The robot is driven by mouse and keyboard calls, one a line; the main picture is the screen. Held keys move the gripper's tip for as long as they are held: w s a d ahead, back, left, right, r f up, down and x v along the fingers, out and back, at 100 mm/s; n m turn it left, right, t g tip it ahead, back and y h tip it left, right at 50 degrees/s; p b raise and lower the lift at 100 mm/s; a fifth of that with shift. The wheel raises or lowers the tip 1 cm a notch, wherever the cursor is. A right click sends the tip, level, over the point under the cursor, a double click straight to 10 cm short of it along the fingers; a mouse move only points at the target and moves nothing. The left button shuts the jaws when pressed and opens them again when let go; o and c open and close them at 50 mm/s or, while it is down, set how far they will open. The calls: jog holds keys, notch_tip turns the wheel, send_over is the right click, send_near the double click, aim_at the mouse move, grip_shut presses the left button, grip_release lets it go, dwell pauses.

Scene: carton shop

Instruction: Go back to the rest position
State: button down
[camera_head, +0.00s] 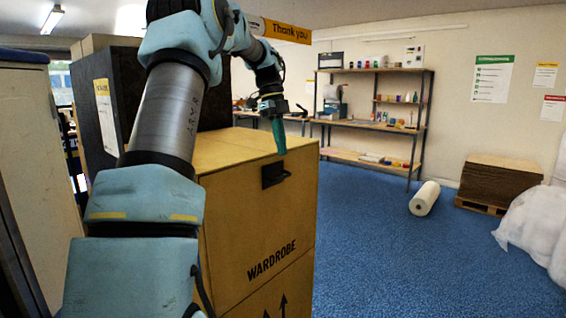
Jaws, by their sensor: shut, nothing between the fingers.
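My arm reaches up from the lower left and bends over to the right above a tall tan carton marked WARDROBE (245,235). My gripper (280,150) points down at the carton's top front edge, just above the dark handle slot (275,174). Its teal fingers are together with nothing seen between them. I cannot tell whether the fingertips touch the carton.
A dark carton (120,100) stands behind my arm at left. A workbench with shelves (375,128) lines the back wall. A white roll (424,198), stacked cardboard on a pallet (498,180) and white bags (535,225) stand right. Blue floor (380,260) is open between.

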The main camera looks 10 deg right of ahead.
aim_at(273, 169)
jog(key=s+a+f+n+t, duration=0.1)
jog(key=s+a+f+n, duration=0.3)
jog(key=s+f+n, duration=0.2)
jog(key=s+a+f+n+t+y+b, duration=0.1)
jog(key=s+a+f+n, duration=0.4)
jog(key=s+n, duration=0.5)
jog(key=s+a+f+n+t+b, duration=0.1)
jog(key=s+a+f+n, duration=0.4)
jog(key=s+f+n, duration=0.3)
jog(key=shift+s+f+n+t+y, duration=0.2)
jog(key=shift+s+n+t+y, duration=0.15)
jog(key=shift+n, duration=0.85)
